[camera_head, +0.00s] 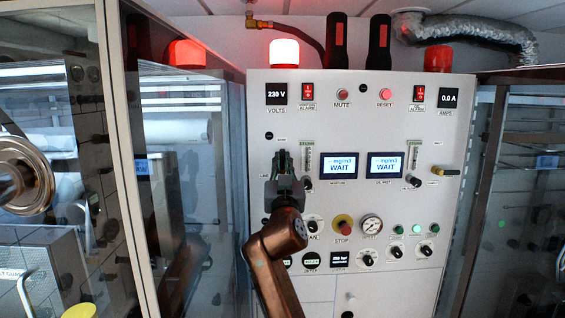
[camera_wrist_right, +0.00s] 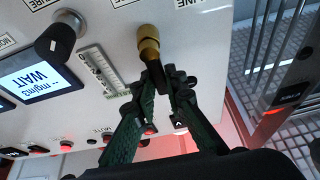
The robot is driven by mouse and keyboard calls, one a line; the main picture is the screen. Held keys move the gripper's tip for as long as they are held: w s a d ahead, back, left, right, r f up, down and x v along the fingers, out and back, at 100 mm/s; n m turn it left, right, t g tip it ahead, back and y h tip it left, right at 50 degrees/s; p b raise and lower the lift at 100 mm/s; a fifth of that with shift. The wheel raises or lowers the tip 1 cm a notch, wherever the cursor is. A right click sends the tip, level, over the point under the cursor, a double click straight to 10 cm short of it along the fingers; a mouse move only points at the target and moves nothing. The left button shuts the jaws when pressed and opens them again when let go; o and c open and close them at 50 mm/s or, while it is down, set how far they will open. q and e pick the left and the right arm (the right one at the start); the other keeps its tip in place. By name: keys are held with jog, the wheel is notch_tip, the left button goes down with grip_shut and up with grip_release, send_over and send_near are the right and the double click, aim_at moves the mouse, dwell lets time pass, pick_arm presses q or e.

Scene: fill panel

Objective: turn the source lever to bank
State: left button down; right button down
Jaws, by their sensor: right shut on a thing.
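The source lever shows in the right wrist view as a brass body (camera_wrist_right: 149,42) with a black handle on the pale panel, near a label reading LINE. My right gripper (camera_wrist_right: 166,80) has its green fingers closed on the black handle. In the head view my right gripper (camera_head: 282,160) is at the left part of the control panel (camera_head: 320,95) and hides the lever. The label for bank cannot be read in either view. My left gripper is not in view.
Two screens reading WAIT (camera_head: 338,166) (camera_head: 384,166) sit right of my right gripper. A flow gauge (camera_wrist_right: 103,72) and a black knob (camera_wrist_right: 55,42) are near the lever. The red stop button (camera_head: 344,227) is below. Glass cabinets (camera_head: 170,150) flank the panel.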

jog(key=c, duration=2)
grip_release()
jog(key=shift+o, duration=0.2)
jog(key=v, duration=1.2)
jog(key=shift+f, duration=0.1)
